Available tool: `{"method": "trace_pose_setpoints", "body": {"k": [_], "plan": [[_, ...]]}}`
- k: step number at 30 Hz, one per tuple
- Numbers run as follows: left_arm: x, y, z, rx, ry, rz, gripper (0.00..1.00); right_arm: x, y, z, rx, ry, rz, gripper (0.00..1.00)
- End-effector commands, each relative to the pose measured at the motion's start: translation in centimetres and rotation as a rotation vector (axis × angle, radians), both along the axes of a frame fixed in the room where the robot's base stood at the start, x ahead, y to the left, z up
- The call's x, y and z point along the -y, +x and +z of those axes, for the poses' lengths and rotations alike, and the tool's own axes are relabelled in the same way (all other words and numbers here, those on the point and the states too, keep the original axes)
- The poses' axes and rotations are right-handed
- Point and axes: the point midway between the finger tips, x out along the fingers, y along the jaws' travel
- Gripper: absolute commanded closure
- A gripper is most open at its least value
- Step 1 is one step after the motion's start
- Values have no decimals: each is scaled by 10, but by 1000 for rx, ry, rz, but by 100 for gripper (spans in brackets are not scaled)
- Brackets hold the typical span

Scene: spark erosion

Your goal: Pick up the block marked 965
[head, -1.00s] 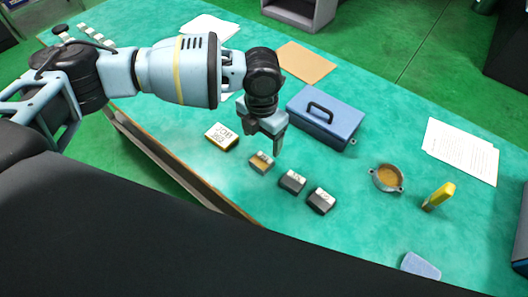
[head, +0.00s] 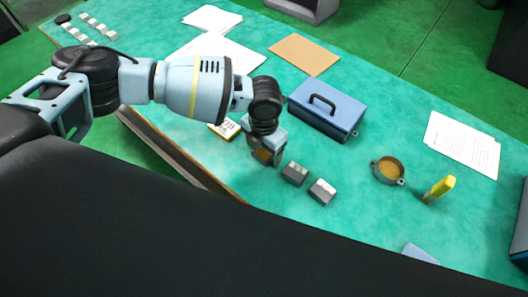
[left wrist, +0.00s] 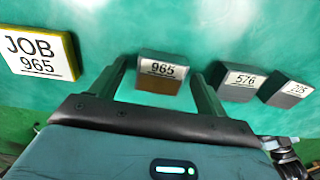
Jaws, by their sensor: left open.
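The block marked 965 (left wrist: 158,76) has a brown lower face and a white label. In the left wrist view it sits between the two spread fingers of my left gripper (left wrist: 160,68), with gaps on both sides. In the head view the left gripper (head: 266,152) is low over the table, and it partly hides the 965 block (head: 262,157). The gripper is open and holds nothing. A sign reading JOB 965 (left wrist: 38,56) lies to the left; it also shows in the head view (head: 224,129). My right gripper is not in view.
The block marked 576 (left wrist: 241,84) and another that seems to read 205 (left wrist: 288,89) stand close on the right. A blue toolbox (head: 326,108) is behind, right of the gripper. A round metal dish (head: 388,170) and a yellow-handled tool (head: 439,189) stand farther right.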

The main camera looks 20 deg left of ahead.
Motion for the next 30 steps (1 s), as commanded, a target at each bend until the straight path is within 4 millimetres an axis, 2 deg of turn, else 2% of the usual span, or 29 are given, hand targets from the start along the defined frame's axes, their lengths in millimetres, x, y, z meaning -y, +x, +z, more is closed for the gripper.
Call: {"method": "trace_pose_setpoints", "body": {"k": [6,21,30], "plan": [[0,0,0,1,0,0,25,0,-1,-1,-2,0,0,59],[0,1,0,1,0,1,90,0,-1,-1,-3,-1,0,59],[0,1,4,3,-2,1,90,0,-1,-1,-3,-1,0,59]]}}
